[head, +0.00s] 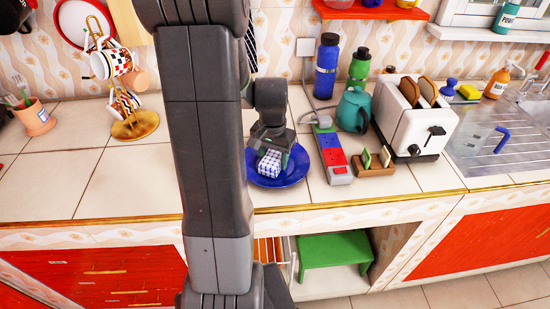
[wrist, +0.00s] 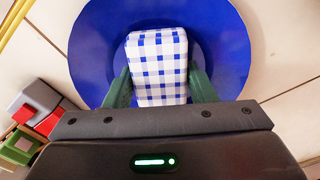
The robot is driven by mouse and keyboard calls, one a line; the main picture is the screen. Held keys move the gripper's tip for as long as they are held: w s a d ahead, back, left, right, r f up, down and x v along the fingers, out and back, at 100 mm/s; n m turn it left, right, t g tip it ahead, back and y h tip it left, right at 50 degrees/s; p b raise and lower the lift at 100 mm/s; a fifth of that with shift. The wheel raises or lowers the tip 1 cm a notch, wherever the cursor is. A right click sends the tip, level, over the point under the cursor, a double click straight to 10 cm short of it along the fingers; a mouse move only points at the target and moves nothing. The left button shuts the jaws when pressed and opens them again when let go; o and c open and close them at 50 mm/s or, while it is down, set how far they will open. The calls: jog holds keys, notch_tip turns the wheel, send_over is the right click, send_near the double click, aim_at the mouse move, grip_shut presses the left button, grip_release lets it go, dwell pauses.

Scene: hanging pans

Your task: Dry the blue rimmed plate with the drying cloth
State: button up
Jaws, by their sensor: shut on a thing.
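The blue rimmed plate (head: 291,174) lies on the tiled counter near its front edge, right of my arm in the head view. It fills the upper middle of the wrist view (wrist: 230,45). The drying cloth (head: 269,163) is a blue and white checked block. My gripper (head: 275,150) points down over the plate and is shut on the cloth. In the wrist view, its two green fingers grip the cloth (wrist: 157,60) from both sides, over the middle of the plate. I cannot tell whether the cloth touches the plate. My arm hides part of the counter.
Right of the plate are a red and blue power strip (head: 331,150), a wooden holder (head: 373,168), a teal kettle (head: 353,110) and a white toaster (head: 410,118). A mug stand (head: 135,124) is at left.

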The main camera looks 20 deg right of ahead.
jog(key=shift+w+a, duration=0.15)
jog(key=shift+a, duration=0.1)
